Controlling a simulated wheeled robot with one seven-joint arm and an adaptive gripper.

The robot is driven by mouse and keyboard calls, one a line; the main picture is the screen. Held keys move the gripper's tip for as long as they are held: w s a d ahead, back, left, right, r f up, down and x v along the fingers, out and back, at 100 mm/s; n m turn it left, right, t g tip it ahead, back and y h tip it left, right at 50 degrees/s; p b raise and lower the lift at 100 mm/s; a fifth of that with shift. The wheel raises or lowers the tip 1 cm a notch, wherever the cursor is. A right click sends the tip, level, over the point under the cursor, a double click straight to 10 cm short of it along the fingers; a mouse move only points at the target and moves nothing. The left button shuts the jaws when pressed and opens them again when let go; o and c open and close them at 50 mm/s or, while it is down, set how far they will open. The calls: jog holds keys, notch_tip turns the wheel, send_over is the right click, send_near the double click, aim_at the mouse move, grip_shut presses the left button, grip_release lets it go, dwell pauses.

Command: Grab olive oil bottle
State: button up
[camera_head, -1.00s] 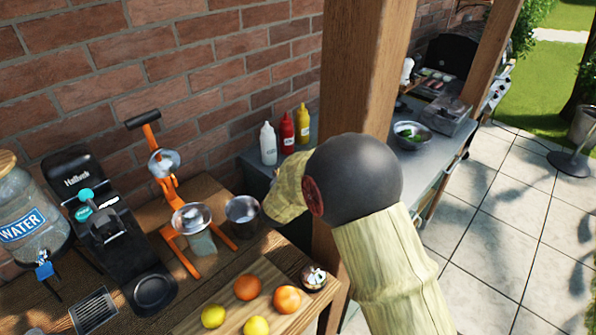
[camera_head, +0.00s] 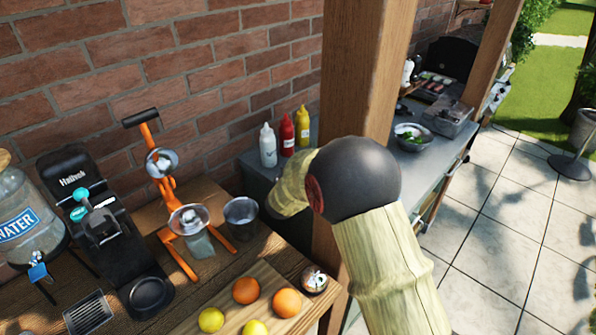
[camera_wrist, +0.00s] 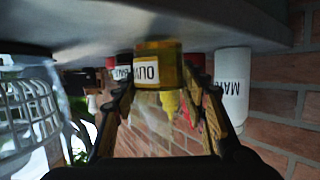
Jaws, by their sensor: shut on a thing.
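The olive oil bottle (camera_wrist: 151,72), amber with a white "OLIV" label, is between the two fingers of my gripper (camera_wrist: 160,95) in the wrist view, which is upside down. The fingers flank it on both sides and are shut on it. Its base is close to the grey counter (camera_wrist: 215,25); I cannot tell whether it touches. In the head view my arm and the wooden post hide the gripper and this bottle.
A white mayo bottle (camera_wrist: 234,85) stands close beside the right finger. Red (camera_head: 287,134) and yellow (camera_head: 303,126) sauce bottles stand by the brick wall. A grid-patterned container (camera_wrist: 25,105) is left in the wrist view. The wooden post (camera_head: 362,75) rises beside my arm.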

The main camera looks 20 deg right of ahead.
jog(key=c, duration=0.6)
jog(key=shift+c, duration=0.7)
jog(key=shift+r, duration=0.2)
